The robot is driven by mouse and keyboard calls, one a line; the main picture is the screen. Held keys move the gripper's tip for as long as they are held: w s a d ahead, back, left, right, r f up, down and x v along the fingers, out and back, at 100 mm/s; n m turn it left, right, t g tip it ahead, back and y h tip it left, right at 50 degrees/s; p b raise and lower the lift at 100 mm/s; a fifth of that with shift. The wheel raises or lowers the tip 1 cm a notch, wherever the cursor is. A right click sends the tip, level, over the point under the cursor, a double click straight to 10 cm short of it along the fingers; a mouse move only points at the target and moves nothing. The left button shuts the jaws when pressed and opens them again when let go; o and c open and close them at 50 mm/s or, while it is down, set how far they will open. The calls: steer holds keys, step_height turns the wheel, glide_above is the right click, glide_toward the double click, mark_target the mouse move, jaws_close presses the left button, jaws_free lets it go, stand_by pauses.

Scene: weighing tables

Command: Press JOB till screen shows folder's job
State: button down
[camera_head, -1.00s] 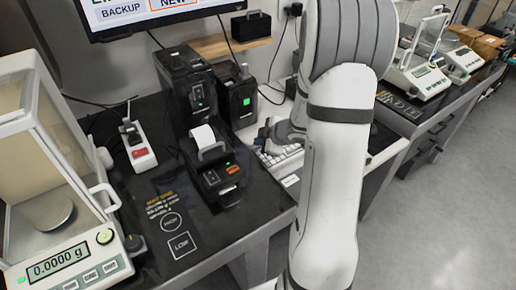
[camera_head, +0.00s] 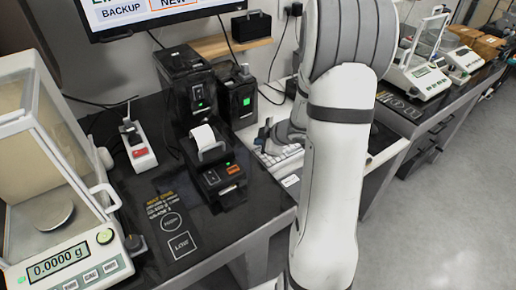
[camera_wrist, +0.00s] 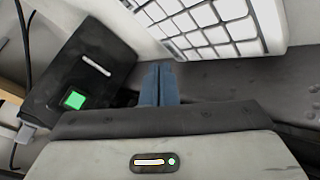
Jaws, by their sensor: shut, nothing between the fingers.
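The screen (camera_head: 160,14) hangs at the top of the camera_head view, cut off by the frame edge. Its visible part shows the words BACKUP and NEW; the rest of it is out of frame. My gripper (camera_wrist: 158,86) has blue fingers, shut together and empty, beside the keyboard's left edge. Its fingertips also show in the camera_head view (camera_head: 264,131). I cannot make out a JOB key or the folder.
Black boxes with green lights (camera_head: 240,98) stand behind the gripper. A label printer (camera_head: 216,165), a red-switched power strip (camera_head: 137,146) and a balance (camera_head: 62,262) reading 0.0000 g stand to the left. More balances (camera_head: 418,76) stand on the right-hand table.

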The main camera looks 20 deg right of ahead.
steer(key=shift+f, duration=0.15)
steer(key=shift+f, duration=0.3)
steer(key=shift+f+b, duration=0.35)
steer(key=shift+b, duration=0.1)
stand_by(0.6)
steer(key=shift+r, duration=0.1)
steer(key=shift+r+p, duration=0.7)
steer(key=shift+p, duration=0.3)
step_height(320, 180, up, 5)
steer(key=p, duration=0.5)
